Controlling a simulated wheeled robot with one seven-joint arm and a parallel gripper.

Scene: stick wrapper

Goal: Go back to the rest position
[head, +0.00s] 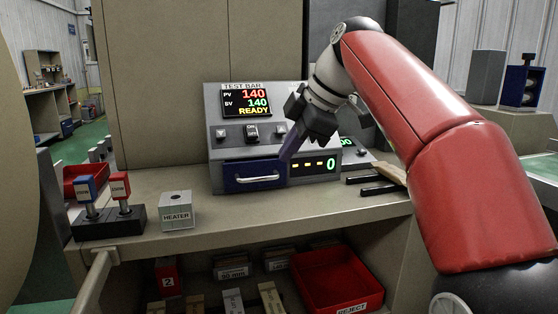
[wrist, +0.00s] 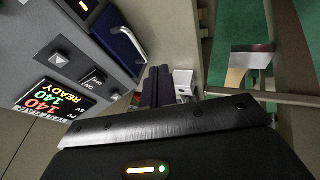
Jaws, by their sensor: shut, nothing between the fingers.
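My gripper (head: 290,154) is shut and empty. In the head view it hangs in front of the right part of the grey test machine (head: 228,133), near the blue drawer. My red arm reaches in from the right. In the wrist view the dark, closed fingers (wrist: 155,85) point toward the bench edge, with the machine at the left. The fingers hide part of the machine's front in the head view, and I cannot tell whether they touch it.
The blue drawer (head: 240,183) with a pale handle looks closed. A heater block (head: 177,211) and a stand with blue and red tools (head: 105,222) are at the bench's left. A red reject bin (head: 340,280) is below. Black bars (head: 380,188) lie right of the machine.

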